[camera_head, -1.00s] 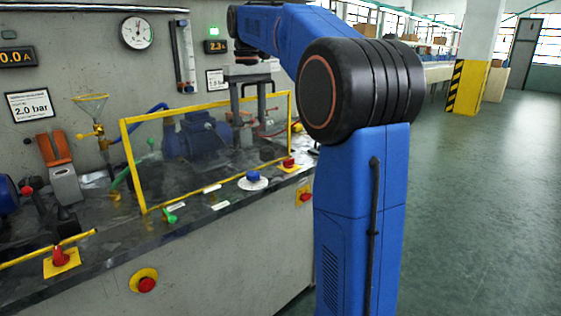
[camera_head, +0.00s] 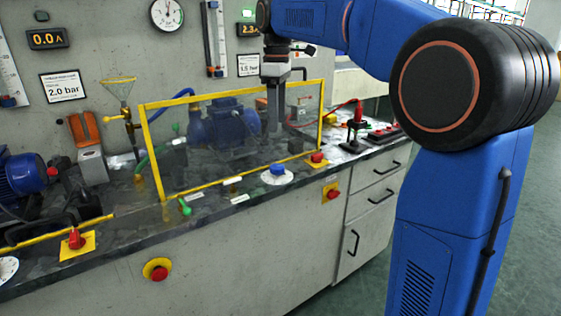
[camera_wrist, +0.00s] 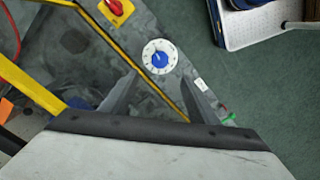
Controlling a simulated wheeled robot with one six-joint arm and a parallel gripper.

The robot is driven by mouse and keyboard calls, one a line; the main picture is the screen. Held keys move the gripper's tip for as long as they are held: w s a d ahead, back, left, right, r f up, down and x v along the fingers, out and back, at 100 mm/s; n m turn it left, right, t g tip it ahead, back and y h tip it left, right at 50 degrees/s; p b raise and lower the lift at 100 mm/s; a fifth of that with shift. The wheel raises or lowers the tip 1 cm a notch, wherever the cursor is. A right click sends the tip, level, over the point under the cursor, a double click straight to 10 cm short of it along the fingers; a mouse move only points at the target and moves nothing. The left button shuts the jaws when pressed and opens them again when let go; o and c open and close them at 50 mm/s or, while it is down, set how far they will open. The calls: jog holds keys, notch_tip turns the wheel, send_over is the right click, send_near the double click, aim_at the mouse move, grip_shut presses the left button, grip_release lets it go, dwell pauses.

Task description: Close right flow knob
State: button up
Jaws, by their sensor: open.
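A blue knob on a round white dial (camera_head: 278,170) sits on the dark bench top, in front of the yellow-framed clear guard. In the wrist view the knob (camera_wrist: 160,59) lies just beyond and between my fingertips, untouched. My gripper (camera_head: 280,118) points down and looks higher than the knob in the head view. It is open and empty, with both fingers apart in the wrist view (camera_wrist: 160,79). A second white dial (camera_head: 8,268) is cut off at the left edge of the head view.
The guard's yellow frame (camera_head: 147,155) stands close behind the dial. A red knob on a yellow plate (camera_head: 317,158) is to the right, a green-handled valve (camera_head: 185,207) to the left. A blue pump (camera_head: 228,122) sits behind the guard. Open floor lies right.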

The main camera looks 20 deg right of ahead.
aim_at(277, 166)
notch_tip(277, 166, down, 14)
jog(key=shift+f, duration=0.1)
dwell(0.4)
jog(key=c, duration=1)
jog(key=shift+c, duration=0.2)
jog(key=shift+m, duration=0.4)
jog(key=shift+a+m, duration=0.1)
jog(key=shift+m, duration=2.5)
jog(key=o, duration=1)
